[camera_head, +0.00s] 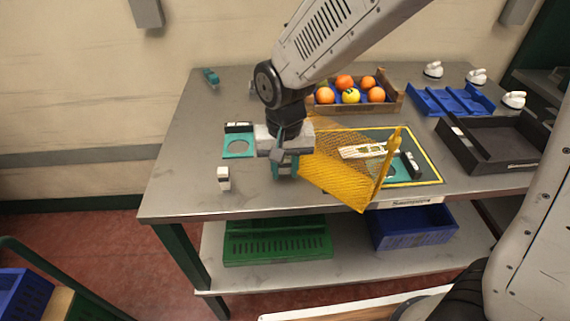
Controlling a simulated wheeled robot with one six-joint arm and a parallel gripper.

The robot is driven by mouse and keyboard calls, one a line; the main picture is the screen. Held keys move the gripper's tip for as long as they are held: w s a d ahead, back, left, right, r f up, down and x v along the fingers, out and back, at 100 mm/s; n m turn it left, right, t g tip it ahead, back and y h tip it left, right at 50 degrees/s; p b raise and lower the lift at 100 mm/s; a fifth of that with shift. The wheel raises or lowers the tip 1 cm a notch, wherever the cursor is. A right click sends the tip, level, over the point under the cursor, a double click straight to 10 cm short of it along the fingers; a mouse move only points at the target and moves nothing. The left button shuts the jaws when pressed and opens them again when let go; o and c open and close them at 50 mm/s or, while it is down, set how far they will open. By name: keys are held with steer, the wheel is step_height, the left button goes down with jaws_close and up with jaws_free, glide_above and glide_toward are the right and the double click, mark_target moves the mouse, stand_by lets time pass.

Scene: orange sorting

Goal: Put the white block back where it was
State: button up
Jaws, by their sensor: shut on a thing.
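A small white block (224,180) with a dark band stands upright on the front left of the grey table (180,185). My gripper (285,170) is to the right of the block, apart from it. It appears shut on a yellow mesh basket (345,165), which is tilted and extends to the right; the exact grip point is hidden. A teal plate with a round mark (238,147) lies behind the block, with a black and white piece (238,127) at its back edge.
A wooden crate (396,103) of oranges and one yellow ball stands at the back. Blue trays (450,100) and a black tray (490,145) are at the right. The basket partly covers a yellow-edged dark mat (425,172). The table's front left is mostly clear.

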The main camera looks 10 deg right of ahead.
steer(key=shift+f, duration=0.6)
stand_by(0.8)
steer(key=o, duration=1.5)
steer(key=shift+c, duration=0.2)
steer(key=shift+r, duration=0.1)
step_height(320, 180, up, 8)
stand_by(0.4)
